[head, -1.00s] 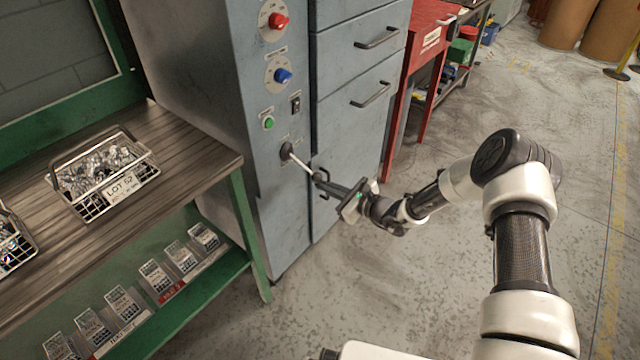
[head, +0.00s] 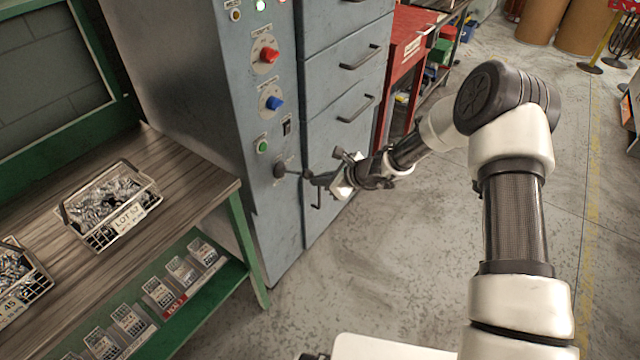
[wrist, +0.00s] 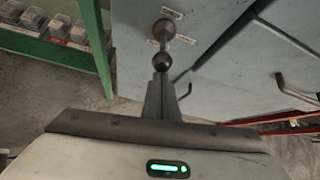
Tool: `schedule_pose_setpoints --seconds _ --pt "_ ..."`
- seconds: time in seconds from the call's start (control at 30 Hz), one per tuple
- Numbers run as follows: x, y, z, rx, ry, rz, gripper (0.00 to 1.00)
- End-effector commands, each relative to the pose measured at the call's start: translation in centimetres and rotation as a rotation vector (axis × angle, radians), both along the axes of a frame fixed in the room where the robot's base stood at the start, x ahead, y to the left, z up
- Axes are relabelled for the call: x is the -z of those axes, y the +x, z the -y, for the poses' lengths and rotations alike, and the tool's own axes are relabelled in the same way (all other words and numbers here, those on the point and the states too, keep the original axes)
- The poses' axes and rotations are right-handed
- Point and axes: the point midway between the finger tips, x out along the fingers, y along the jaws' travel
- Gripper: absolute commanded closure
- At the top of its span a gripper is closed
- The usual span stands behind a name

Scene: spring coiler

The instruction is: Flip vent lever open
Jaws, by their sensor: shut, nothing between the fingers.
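The vent lever (head: 292,172) is a short rod with a dark ball knob, on a round dark boss low on the grey-blue cabinet panel, below the green button. In the head view the rod runs roughly level to the right from its boss. In the wrist view its knob (wrist: 163,61) lies in line with the boss. My gripper (head: 313,178) is shut with nothing held. Its fingertips (wrist: 160,80) are right at the knob; whether they touch it I cannot tell.
Above the lever are a green button (head: 262,146), a black switch (head: 287,127), a blue knob (head: 274,103) and a red knob (head: 268,55). Cabinet drawers (head: 345,85) stand right of the panel. A wooden bench (head: 190,170) with wire baskets is at left. The floor at right is open.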

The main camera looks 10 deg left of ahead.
Motion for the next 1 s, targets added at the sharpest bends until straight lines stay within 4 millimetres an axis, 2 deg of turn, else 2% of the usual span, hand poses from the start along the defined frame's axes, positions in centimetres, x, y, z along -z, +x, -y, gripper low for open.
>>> schedule_pose_setpoints --seconds 0.3,0.73,0.87,1.0 --pt "-1.4 0.2 -0.7 -0.004 0.012 0.007 1.00" --pt "-1.8 0.5 -0.9 -0.004 0.017 0.012 1.00" --pt "-0.9 0.5 -0.3 -0.003 0.014 0.011 1.00" --pt "1.5 0.7 1.3 0.001 0.005 0.005 1.00"
